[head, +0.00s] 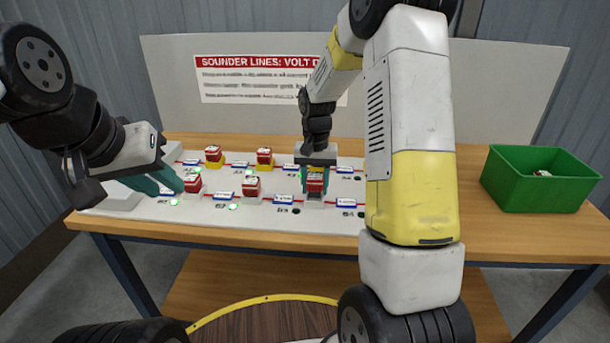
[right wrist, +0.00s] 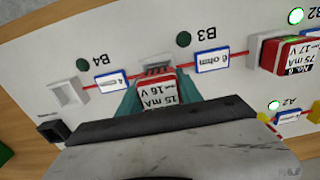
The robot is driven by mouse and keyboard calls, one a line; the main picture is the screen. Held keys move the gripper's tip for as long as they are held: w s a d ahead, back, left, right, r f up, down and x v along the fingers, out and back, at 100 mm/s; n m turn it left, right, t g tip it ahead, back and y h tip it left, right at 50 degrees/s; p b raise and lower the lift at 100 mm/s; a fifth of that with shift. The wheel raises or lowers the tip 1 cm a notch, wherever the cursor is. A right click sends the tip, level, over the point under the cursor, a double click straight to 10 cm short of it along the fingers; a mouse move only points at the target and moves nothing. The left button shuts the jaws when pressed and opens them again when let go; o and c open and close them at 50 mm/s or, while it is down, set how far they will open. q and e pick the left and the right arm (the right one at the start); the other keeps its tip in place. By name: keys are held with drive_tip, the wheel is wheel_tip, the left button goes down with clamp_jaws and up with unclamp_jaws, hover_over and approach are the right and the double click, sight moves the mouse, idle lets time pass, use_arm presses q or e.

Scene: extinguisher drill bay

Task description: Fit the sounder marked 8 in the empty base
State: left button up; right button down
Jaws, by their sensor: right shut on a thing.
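My right gripper (head: 315,180) is shut on a red sounder (head: 316,184) with a white label, at the grey base by lamp B3 (head: 314,201). In the right wrist view the sounder (right wrist: 159,94) sits between the teal fingers, its label reading 15 mA and 16 V; its number is hidden. The B3 base (right wrist: 157,70) shows just beyond it; I cannot tell whether the sounder is seated. A pale, empty base (right wrist: 68,92) stands by B4. My left gripper (head: 157,182) is open and empty, left of the red sounders.
Red sounders (head: 251,187) stand along the white panel, with resistor blocks (head: 290,199) between bases. Lamp B3 (right wrist: 183,39) and lamp B4 (right wrist: 82,64) are dark; lamp B2 (right wrist: 296,15) is green. A green bin (head: 538,183) stands at right on the wooden bench.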

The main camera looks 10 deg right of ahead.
sight(315, 176)
drive_tip(key=shift+f, duration=0.55)
idle(0.9)
drive_tip(key=shift+r, duration=0.1)
drive_tip(key=shift+r, duration=2.4)
drive_tip(key=shift+s, duration=0.1)
